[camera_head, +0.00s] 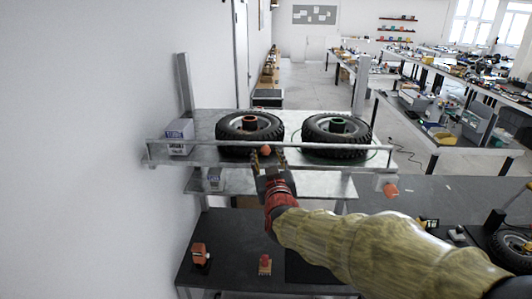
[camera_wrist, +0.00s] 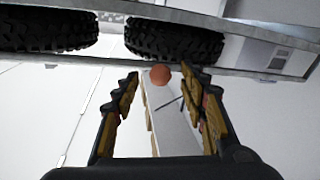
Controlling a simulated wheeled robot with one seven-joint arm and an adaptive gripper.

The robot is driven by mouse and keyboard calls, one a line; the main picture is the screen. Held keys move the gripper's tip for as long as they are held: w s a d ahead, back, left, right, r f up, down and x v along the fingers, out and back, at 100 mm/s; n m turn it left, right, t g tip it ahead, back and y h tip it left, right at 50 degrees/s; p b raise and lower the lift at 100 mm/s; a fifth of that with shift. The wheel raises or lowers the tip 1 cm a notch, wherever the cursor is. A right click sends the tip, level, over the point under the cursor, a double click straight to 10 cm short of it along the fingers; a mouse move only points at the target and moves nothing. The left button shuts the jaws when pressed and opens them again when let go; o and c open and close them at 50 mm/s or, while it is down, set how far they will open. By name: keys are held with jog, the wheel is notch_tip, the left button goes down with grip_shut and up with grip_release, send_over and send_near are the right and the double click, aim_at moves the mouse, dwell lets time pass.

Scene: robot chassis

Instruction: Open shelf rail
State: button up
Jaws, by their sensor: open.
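The shelf rail (camera_head: 330,146) is a thin metal bar along the front of the upper shelf (camera_head: 205,120). It stands raised in front of two black tyres. A round orange knob (camera_head: 265,150) sits near the rail's middle. In the wrist view the knob (camera_wrist: 160,74) lies between the fingertips at the shelf edge. My gripper (camera_head: 267,157) is open at the front of the shelf, with its fingers on either side of the knob in the picture. I cannot tell whether they touch it. The wrist view shows the gripper (camera_wrist: 162,84) spread, with nothing clamped.
The left tyre (camera_head: 238,134) and right tyre (camera_head: 325,141) lie behind the rail, with a grey box (camera_head: 180,132) at the left end. A lower shelf (camera_head: 315,185) and dark bench (camera_head: 225,240) are below. A white wall is left.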

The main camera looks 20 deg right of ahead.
jog(key=shift+w+d, duration=0.1)
jog(key=shift+w, duration=1)
jog(key=shift+c, duration=0.8)
grip_shut()
